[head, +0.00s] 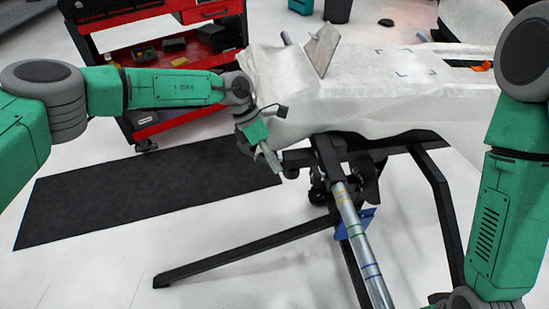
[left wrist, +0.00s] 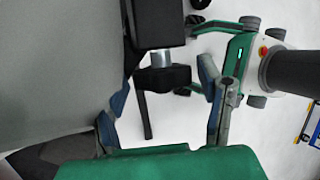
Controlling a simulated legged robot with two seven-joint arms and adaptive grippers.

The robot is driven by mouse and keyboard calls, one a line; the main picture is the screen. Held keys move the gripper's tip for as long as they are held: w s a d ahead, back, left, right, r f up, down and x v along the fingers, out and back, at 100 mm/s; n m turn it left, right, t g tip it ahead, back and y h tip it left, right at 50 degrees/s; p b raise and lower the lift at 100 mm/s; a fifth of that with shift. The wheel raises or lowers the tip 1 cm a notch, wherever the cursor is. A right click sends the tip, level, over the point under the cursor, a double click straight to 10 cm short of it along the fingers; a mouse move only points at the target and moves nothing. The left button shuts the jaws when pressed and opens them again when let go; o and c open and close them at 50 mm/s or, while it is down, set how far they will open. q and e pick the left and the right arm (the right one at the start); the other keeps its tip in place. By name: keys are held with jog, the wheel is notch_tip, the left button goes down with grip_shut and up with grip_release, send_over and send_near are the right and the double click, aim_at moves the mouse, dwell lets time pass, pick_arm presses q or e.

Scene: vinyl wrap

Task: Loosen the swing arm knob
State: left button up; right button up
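The black swing arm knob (left wrist: 168,79) shows in the left wrist view, with a short silver shaft above it leading to a black block (left wrist: 158,22). My left gripper (left wrist: 165,82) is open, with one finger on each side of the knob and visible gaps between. In the head view, my left gripper (head: 271,160) points down beside the black joint (head: 291,171) at the left end of the stand's top bar. The knob is hard to make out there. My right arm comes down at the right edge, and its gripper is out of the picture.
A white-covered panel (head: 350,100) lies on the black stand (head: 330,157), close above my left gripper. A silver tube (head: 357,235) with coloured bands slopes toward me. A red tool cart (head: 205,50) stands behind. A dark mat (head: 140,190) lies on the floor.

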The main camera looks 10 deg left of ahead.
pick_arm(q)
jog(key=shift+r, duration=0.15)
jog(key=shift+w+a+r, duration=0.1)
jog(key=shift+w+r, duration=0.05)
jog(key=shift+r, duration=0.1)
jog(key=v, duration=1.1)
jog(key=shift+a, duration=0.15)
